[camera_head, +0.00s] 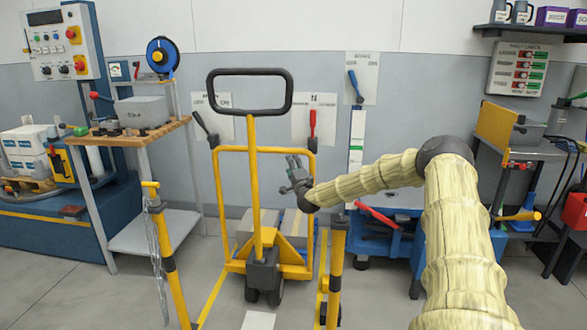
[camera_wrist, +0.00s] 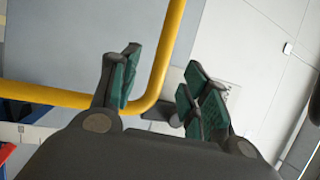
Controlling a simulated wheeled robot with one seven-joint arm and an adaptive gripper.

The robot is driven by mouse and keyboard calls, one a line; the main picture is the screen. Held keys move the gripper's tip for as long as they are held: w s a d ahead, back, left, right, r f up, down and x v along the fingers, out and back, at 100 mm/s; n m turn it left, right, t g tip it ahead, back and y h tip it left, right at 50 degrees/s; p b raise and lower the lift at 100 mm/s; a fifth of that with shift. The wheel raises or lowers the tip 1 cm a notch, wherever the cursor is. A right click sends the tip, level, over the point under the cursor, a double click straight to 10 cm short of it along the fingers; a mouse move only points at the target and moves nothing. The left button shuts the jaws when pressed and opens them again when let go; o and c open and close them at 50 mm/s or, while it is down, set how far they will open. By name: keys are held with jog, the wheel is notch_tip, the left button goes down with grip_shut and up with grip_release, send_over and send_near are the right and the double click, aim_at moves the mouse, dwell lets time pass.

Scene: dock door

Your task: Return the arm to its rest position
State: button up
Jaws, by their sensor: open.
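My arm reaches from the lower right toward the middle of the head view. My gripper (camera_head: 292,172) is at its end, in front of the right upright of a yellow pallet truck frame (camera_head: 312,205). In the wrist view, my gripper (camera_wrist: 158,92) shows its green-padded fingers spread apart with nothing between them. The yellow frame's bent bar (camera_wrist: 163,65) passes behind the fingers there. I cannot tell how far the bar is from the fingertips.
The truck's black handle loop (camera_head: 249,72) rises left of my gripper. A yellow post (camera_head: 337,265) stands below my forearm. A blue cart with a red lever (camera_head: 378,214) is behind the arm. A workbench (camera_head: 130,137) is at left, and a red-handled lever (camera_head: 312,122) is on the wall.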

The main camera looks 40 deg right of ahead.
jog(key=shift+a, duration=0.2)
dwell(0.4)
